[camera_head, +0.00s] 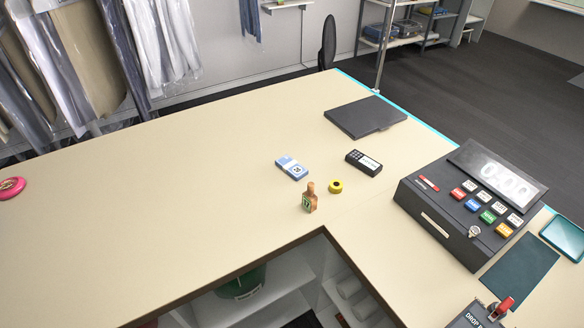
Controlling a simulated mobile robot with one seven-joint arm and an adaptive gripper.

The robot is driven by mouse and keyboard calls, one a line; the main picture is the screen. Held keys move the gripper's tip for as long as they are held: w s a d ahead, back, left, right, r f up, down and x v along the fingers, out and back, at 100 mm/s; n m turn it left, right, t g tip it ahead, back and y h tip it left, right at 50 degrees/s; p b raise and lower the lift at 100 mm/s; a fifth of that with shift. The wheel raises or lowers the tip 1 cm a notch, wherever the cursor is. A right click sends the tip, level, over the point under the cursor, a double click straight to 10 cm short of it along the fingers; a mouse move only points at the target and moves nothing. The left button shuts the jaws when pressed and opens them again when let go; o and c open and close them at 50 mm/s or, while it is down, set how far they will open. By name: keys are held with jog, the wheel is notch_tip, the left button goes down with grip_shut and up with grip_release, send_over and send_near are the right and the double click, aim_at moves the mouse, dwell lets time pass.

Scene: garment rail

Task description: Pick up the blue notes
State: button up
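The blue notes (292,168) are a small blue and white pad or stack with a dark number on a white patch. They lie flat on the beige counter (190,200), near the middle of the head view. Nothing covers them. My gripper does not show in this view.
A black cash register (470,205) stands at right, a dark flat folder (365,117) behind.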

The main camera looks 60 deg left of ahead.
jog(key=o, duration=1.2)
